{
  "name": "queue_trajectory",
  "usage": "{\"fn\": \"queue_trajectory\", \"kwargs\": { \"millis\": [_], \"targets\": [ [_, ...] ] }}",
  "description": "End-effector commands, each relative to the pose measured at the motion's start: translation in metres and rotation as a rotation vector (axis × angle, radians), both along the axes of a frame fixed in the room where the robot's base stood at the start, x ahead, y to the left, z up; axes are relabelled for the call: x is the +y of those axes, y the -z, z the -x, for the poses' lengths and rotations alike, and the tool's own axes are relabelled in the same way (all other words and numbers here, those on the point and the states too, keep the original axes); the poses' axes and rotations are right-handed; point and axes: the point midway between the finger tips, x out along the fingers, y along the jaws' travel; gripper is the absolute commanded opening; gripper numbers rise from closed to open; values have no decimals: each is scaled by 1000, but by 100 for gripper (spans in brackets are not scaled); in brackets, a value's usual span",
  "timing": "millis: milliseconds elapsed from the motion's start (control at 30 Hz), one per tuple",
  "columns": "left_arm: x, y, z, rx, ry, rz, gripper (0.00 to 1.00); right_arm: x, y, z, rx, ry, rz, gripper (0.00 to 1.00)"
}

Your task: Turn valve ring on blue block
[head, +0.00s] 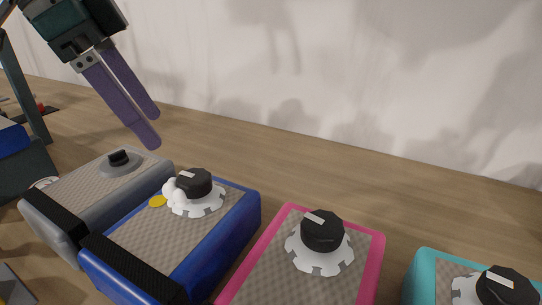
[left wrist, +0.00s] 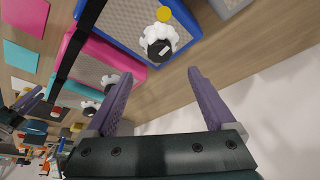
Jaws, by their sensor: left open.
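The blue block (head: 226,244) is left of centre in the head view, with a grey textured top and a black strap along its front. On its top stands a black knob (head: 194,182) with a white line, and a white toothed valve ring (head: 207,206) lies around the knob's base. A white lump and a yellow disc sit beside the ring. My left gripper (head: 155,131) is open and empty, above and behind the grey and blue blocks. In the left wrist view, the knob (left wrist: 160,48) shows beyond the spread fingers (left wrist: 160,74), apart from them.
A grey block (head: 95,190) with a small black knob stands close left of the blue one. A pink block (head: 375,262) and a teal block (head: 420,273), each with a black knob and white ring, stand to the right. Bare wooden table and a pale wall lie behind.

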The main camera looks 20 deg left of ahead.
Motion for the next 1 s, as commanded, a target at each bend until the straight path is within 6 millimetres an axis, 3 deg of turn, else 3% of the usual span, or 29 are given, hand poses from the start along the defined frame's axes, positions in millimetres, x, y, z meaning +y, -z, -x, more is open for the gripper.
{"fn": "queue_trajectory", "kwargs": {
  "millis": [167,400,600,1000],
  "targets": [
    [-5,16,-4,3,0,4,88,0,3,0,-1,0,0,50],
    [-18,59,-16,3,-1,5,88,0,8,0,-2,1,-1,50],
    [-24,84,-24,1,0,2,88,0,11,0,-2,1,-1,50],
    [-26,91,-26,0,0,0,86,0,11,0,-2,1,-1,50]
  ]
}}
